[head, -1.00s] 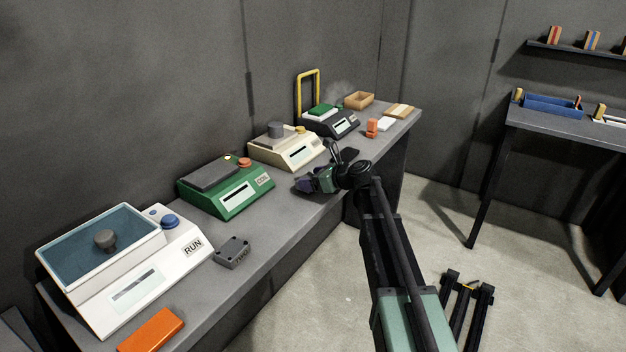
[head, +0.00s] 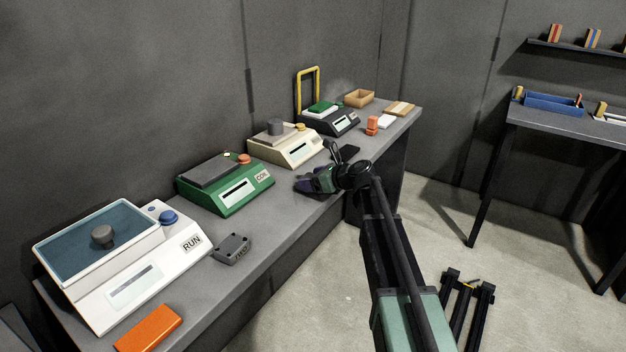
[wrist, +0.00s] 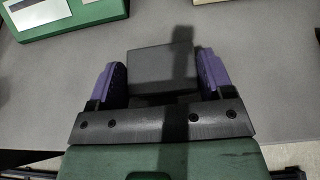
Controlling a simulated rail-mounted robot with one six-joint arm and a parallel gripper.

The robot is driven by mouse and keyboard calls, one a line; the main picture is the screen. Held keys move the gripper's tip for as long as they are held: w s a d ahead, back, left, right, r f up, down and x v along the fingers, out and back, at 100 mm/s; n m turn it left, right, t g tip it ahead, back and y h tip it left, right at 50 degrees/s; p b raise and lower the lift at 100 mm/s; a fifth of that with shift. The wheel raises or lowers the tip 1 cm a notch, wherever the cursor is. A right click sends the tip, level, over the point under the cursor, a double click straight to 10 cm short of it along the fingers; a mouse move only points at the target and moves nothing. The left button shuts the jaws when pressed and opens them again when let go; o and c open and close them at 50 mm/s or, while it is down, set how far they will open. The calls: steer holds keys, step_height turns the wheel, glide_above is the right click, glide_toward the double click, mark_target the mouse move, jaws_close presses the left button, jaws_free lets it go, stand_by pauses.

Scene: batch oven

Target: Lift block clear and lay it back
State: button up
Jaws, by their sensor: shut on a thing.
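My gripper (wrist: 158,78) has purple fingers on either side of a dark grey block (wrist: 160,62) in the wrist view. It is shut on the block. The block lies level between the fingers, over the grey bench. I cannot tell whether it touches the bench top. In the head view, my gripper (head: 308,185) is low at the bench's front part, in front of the green scale and the cream scale. The block cannot be made out there behind the gripper.
The green scale (head: 228,190) and cream scale (head: 288,147) stand behind my gripper. A black scale (head: 330,121) stands further right. Bench (head: 285,208) between is bare.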

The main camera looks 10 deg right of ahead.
steer(key=o, duration=1.4)
steer(key=shift+o, duration=0.2)
steer(key=shift+s, duration=0.1)
steer(key=p+v, duration=0.4)
steer(key=v, duration=0.6)
steer(key=shift+s+d+r, duration=0.15)
steer(key=shift+d+r, duration=0.05)
steer(key=shift+d, duration=0.05)
